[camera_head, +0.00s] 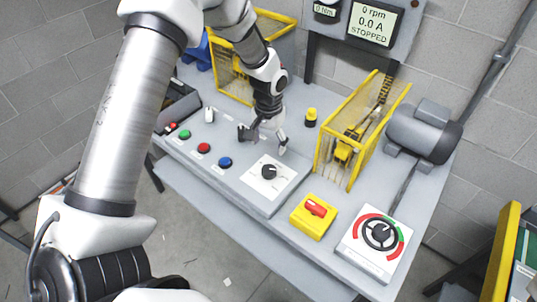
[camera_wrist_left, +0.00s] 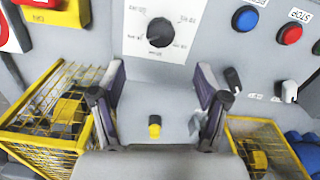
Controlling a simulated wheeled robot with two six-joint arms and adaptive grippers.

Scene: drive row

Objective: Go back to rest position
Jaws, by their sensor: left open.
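My left gripper (camera_head: 265,137) is open and empty above the bench, just behind the panel with the black rotary knob (camera_head: 269,172). In the left wrist view, the two dark fingers of my left gripper (camera_wrist_left: 160,98) stand wide apart. The black knob (camera_wrist_left: 160,32) shows beyond the fingertips on its white plate, apart from them. A small yellow-and-black piece (camera_wrist_left: 154,126) stands between the fingers in the picture; I cannot tell its distance from them there. My left arm crosses the left of the head view. My right gripper is not in view.
The bench (camera_head: 190,158) carries green, red and blue buttons (camera_head: 225,162), a yellow switch box (camera_head: 313,215), a red-green dial (camera_head: 380,234) and a grey motor (camera_head: 423,131). Yellow cages (camera_head: 355,130) stand behind. A display (camera_head: 375,22) reads STOPPED. A yellow-edged object (camera_head: 504,250) is at lower right.

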